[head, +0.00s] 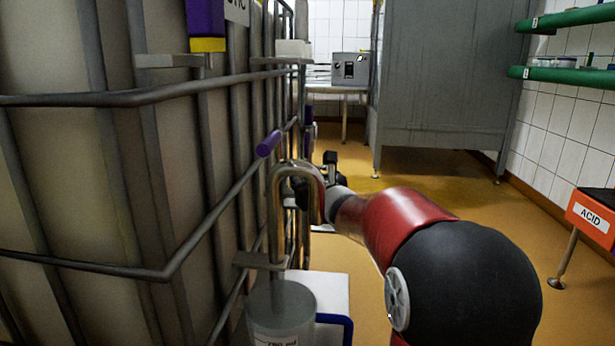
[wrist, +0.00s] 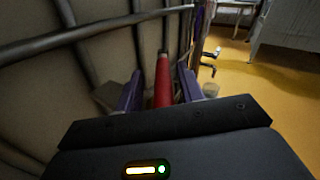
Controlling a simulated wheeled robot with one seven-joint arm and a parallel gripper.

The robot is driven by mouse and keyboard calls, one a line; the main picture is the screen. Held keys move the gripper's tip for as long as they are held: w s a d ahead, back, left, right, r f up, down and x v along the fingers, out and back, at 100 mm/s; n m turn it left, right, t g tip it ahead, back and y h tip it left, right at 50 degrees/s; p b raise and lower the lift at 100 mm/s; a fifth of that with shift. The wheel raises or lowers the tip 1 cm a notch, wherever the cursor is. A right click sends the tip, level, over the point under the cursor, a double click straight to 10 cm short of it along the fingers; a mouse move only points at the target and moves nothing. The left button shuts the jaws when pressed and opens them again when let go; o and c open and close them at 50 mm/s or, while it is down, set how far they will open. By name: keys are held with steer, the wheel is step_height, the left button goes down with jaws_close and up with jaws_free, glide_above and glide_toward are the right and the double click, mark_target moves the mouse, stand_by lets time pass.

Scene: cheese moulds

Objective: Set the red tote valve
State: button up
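In the wrist view a red lever (wrist: 162,88) stands between the two purple fingers of my gripper (wrist: 160,74). The fingers are apart, with a gap visible on each side of the lever, so my gripper looks open around it. What the lever is fixed to is hidden behind the gripper body. In the head view my red and black arm reaches forward beside the caged tote (head: 60,200). My gripper is mostly hidden there behind a bent grey pipe, and the red lever cannot be made out.
The bent pipe (head: 277,210) and a purple handle (head: 268,144) stand close to my arm. A grey lidded container (head: 281,305) is below. A grey cabinet (head: 445,75) stands ahead. An orange box labelled ACID (head: 592,216) is at right. Floor right of my arm is open.

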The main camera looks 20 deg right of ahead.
steer(key=shift+s+r, duration=0.3)
steer(key=shift+s, duration=0.1)
steer(key=s, duration=0.7)
steer(key=shift+s+d, duration=0.2)
steer(key=shift+d, duration=0.2)
